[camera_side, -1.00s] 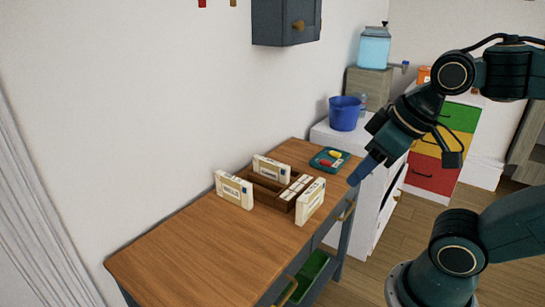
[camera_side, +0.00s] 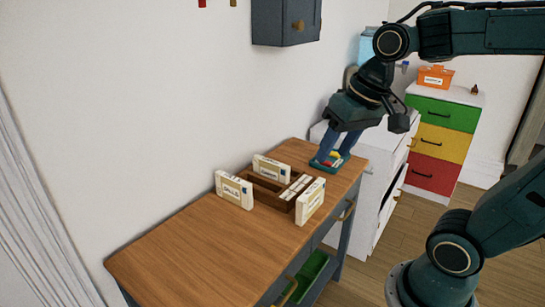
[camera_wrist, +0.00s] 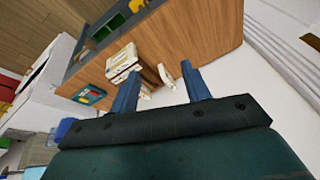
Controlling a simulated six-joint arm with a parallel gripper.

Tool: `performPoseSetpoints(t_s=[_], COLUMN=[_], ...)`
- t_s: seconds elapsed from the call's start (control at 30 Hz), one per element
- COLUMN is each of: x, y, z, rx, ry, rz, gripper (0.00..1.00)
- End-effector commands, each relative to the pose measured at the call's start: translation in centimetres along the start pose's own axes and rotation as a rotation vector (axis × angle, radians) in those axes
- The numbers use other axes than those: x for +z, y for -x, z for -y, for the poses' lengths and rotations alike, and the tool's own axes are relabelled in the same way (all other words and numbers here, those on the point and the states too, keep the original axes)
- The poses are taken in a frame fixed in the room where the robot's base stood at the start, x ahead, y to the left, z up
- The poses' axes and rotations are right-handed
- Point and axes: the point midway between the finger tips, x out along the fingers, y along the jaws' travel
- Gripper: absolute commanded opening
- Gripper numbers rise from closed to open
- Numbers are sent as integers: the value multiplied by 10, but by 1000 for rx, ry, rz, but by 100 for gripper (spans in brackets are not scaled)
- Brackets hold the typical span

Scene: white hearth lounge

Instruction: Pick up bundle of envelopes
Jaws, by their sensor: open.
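Three cream bundles of envelopes stand on the wooden desk (camera_side: 200,250). One marked "BILLS" (camera_side: 234,190) is at the left of a brown wooden sorter, one (camera_side: 271,168) is behind it, and one (camera_side: 311,201) is at its right front. The sorter (camera_side: 266,198) has an open compartment and holds pale upright items (camera_side: 296,187). My gripper (camera_side: 336,160) is open and points down at the desk's far end, apart from the bundles. In the wrist view my open fingers (camera_wrist: 160,72) appear in front of the bundles, partly hiding them.
A small teal tray (camera_side: 318,164) with red and yellow items lies under my gripper, partly hidden. A white cabinet (camera_side: 375,160) and coloured drawers (camera_side: 442,142) stand beyond the desk. A grey wall cupboard (camera_side: 285,22) hangs above. The desk's near left part is clear.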

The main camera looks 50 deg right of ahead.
Motion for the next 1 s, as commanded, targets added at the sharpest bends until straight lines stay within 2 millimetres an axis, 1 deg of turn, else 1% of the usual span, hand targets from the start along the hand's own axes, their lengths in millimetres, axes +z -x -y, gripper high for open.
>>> performPoseSetpoints(t_s=[0.03,0.27,0.47,0.6,0.77,1.0], x=[-10,-50,-82,-102,-122,-144], y=[-4,-20,-39,-55,-76,-110], z=[-2,-13,-31,-49,-73,-117], rx=[2,5,12,18,26,42], ry=[-45,-248,-427,-552,-695,-908], rz=[21,105,177,227,285,371], gripper=[47,47,47,47,47,47])
